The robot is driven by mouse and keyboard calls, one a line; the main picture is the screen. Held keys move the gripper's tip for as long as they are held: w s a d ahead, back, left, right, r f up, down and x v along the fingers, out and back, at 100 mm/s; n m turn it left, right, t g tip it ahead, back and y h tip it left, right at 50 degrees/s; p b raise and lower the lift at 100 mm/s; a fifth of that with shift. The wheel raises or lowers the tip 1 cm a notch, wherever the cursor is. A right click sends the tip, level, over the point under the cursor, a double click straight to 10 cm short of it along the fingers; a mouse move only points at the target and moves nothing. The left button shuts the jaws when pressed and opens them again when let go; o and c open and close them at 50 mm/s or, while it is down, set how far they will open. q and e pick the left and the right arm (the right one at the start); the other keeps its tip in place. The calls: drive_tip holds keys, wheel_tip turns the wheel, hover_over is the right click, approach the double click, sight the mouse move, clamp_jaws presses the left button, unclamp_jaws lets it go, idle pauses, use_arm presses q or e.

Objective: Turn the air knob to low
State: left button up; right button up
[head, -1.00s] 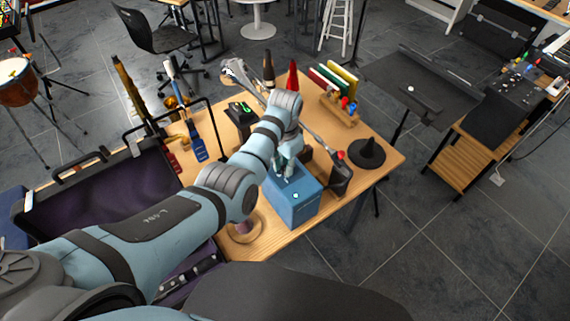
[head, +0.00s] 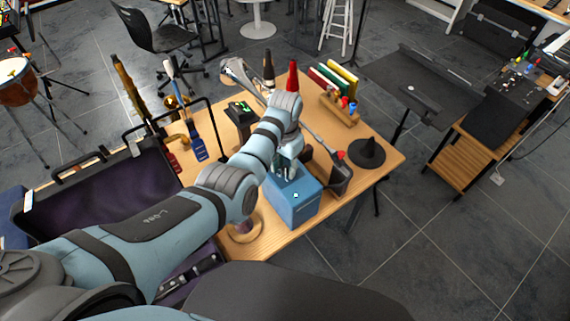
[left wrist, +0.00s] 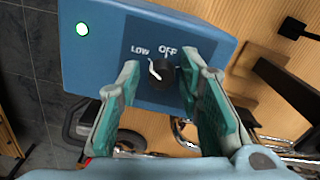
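The air knob (left wrist: 163,75) is a black dial with a white pointer on the face of a blue box (left wrist: 200,45). White LOW and OFF labels sit above the knob. The white mark shows on the knob's left side, roughly below LOW; its exact setting is hard to tell. In the head view the blue box (head: 293,203) stands at the table's near edge. My left gripper (head: 286,170) is over its top. In the left wrist view my left gripper (left wrist: 158,70) is open, with teal fingers on both sides of the knob, apart from it. My right gripper is not in view.
A white round light or button (left wrist: 82,29) is on the box's face. An open case (head: 100,195) lies to the left.

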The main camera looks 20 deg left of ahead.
sight(285, 168)
use_arm(q)
drive_tip(key=shift+w+r, duration=0.1)
drive_tip(key=shift+r, duration=0.15)
wheel_tip(285, 168, up, 7)
drive_tip(key=shift+r, duration=0.1)
idle(0.6)
